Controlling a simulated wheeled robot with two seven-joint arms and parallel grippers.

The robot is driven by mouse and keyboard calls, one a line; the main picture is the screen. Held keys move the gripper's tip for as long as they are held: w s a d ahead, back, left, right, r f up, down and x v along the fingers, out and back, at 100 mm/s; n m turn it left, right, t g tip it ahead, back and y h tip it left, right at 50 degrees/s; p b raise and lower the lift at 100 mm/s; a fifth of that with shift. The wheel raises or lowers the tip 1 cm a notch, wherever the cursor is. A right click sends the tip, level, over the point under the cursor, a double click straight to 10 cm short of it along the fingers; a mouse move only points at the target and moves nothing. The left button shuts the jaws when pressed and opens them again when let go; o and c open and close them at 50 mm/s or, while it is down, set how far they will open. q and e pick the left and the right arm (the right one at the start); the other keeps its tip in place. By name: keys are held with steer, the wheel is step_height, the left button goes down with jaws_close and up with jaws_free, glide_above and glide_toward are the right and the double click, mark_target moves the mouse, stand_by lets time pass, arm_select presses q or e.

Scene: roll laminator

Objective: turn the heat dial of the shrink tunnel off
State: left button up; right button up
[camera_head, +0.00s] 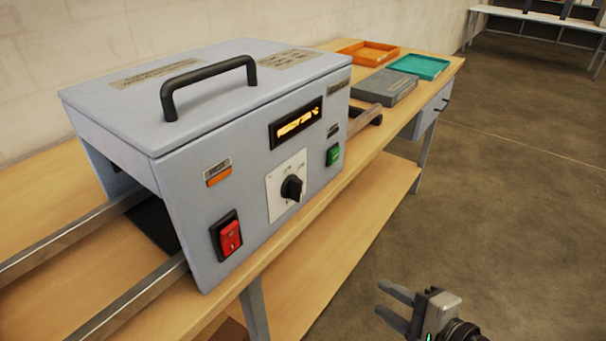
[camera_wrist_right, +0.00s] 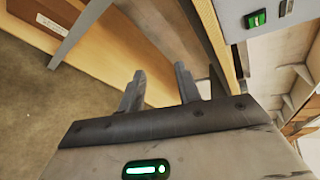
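The shrink tunnel (camera_head: 210,120) is a light grey-blue box with a black top handle, standing on a wooden bench. Its heat dial (camera_head: 291,189) is a black knob on a white plate, in the middle of the front panel. The small markings around it are too blurred to read. My right gripper (camera_head: 390,301) is at the bottom right of the head view, in front of the bench and well apart from the dial. In the right wrist view its two fingers (camera_wrist_right: 160,92) stand apart with nothing between them. My left gripper is not in view.
A red rocker switch (camera_head: 229,237) and a green switch (camera_head: 333,155) flank the dial. Metal rails (camera_head: 75,236) run out at the left. A grey box (camera_head: 384,87), an orange tray (camera_head: 368,54) and a teal tray (camera_head: 420,67) lie farther back. The floor at right is clear.

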step_height(320, 180, up, 9)
steer(key=w+m+y, duration=0.2)
steer(key=m+y, duration=0.1)
steer(key=m, duration=0.3)
steer(key=m+y+p, duration=0.1)
steer(key=m+y, duration=0.2)
steer(key=m, duration=0.2)
glide_toward(301, 183)
steer(key=shift+g, duration=0.3)
steer(key=p+x, duration=0.1)
steer(key=x, duration=0.2)
steer(key=p+x, duration=0.1)
steer(key=x, duration=0.3)
steer(key=shift+w+d+r, duration=0.1)
steer(key=shift+d+r, duration=0.05)
steer(key=shift+r, duration=0.05)
steer(key=shift+x, duration=0.8)
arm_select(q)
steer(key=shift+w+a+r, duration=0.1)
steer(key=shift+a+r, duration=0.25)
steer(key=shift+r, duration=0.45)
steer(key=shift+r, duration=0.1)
arm_select(e)
jaws_close()
